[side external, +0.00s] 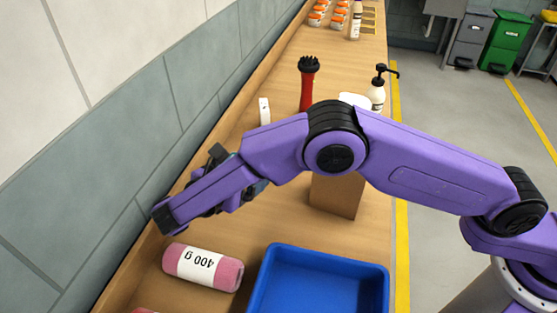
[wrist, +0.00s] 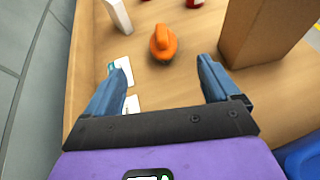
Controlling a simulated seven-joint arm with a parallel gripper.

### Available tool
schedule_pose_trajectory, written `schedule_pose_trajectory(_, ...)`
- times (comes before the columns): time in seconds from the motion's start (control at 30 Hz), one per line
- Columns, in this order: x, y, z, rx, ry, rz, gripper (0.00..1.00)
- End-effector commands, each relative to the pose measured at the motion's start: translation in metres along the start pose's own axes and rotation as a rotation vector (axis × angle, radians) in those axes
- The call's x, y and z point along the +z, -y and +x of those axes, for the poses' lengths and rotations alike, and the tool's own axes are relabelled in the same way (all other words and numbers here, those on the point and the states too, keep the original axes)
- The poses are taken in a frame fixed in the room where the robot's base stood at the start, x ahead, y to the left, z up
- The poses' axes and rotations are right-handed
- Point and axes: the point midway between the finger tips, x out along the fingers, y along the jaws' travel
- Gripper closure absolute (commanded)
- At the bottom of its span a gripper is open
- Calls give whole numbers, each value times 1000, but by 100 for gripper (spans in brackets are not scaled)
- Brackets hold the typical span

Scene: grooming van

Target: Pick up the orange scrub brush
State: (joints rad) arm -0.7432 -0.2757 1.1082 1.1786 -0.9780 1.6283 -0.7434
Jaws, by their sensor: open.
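The orange scrub brush (wrist: 163,43) lies on the wooden counter in the wrist view, with a rounded orange handle on top. It sits ahead of my gripper (wrist: 162,64), roughly centred between the two blue fingers and just beyond their tips. The fingers are apart with nothing between them. In the side view my arm hides the brush.
A brown box (wrist: 262,30) stands right of the brush, and a white upright item (wrist: 118,15) stands to its left. White cards lie near the left finger. A blue tray (side external: 262,283), a pink 400 g roll (side external: 203,267), a red brush-topped item (side external: 307,88) and a pump bottle (side external: 377,95) are also on the counter.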

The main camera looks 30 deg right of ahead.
Motion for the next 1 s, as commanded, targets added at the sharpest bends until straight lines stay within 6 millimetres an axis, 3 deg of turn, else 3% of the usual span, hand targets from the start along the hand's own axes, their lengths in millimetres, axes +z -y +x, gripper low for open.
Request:
schedule_pose_trajectory(0.6, -1, 1, 104, -5, 1, -1, 11)
schedule_pose_trajectory(1.0, -2, 1, 131, -3, 1, -1, 11)
